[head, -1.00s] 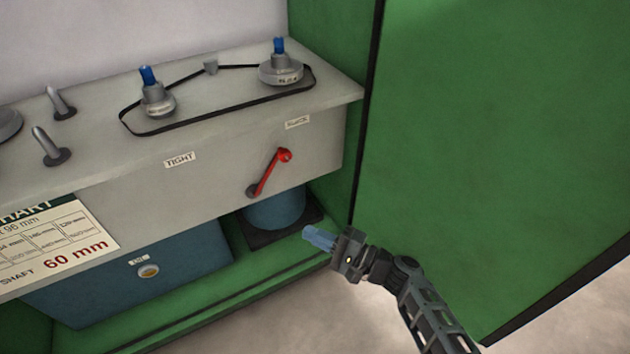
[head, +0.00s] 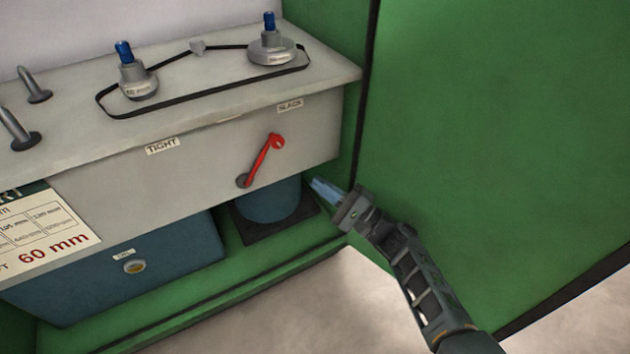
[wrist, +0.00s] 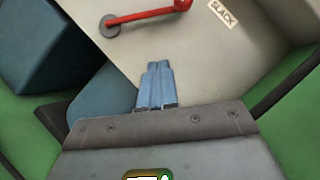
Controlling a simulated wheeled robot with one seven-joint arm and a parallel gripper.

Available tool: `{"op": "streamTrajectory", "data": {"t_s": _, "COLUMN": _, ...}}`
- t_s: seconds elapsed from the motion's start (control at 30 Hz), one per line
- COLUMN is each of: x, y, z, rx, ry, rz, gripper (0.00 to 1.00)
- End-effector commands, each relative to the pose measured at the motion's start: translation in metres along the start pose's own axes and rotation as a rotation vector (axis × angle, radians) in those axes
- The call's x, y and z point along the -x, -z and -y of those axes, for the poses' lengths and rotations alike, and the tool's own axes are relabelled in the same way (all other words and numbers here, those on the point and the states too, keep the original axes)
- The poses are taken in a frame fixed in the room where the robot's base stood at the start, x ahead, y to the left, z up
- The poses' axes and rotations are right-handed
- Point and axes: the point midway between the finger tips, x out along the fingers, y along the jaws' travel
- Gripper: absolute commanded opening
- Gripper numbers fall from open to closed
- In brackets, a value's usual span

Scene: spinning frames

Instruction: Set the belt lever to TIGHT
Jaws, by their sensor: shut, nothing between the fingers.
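The red belt lever (head: 262,157) is on the grey front panel. Its grey pivot (head: 243,181) is at the lower left, and its knob end points up and right, just below the SLACK label (head: 290,106). The TIGHT label (head: 162,146) is on the panel to the left. In the wrist view the lever (wrist: 145,14) crosses the top, with the SLACK label (wrist: 221,12) at its right. My gripper (head: 318,186) is shut and empty, right of and below the lever, apart from it. Its blue fingers (wrist: 156,84) point toward the panel in the wrist view.
A green door (head: 490,130) stands close on the right of my arm. A blue motor (head: 270,204) sits below the panel, beside a blue box (head: 160,258). On top, a black belt (head: 200,96) runs around two grey pulleys. Two grey pegs stand at left.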

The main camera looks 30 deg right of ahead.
Motion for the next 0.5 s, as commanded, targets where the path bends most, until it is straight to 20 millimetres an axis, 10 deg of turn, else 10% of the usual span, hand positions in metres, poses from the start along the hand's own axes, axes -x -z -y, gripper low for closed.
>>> {"op": "streamTrajectory", "data": {"t_s": 0.5, "x": -0.092, "y": -0.013, "z": -0.001, "rx": 0.001, "ry": -0.001, "rz": 0.003, "gripper": 0.0}}
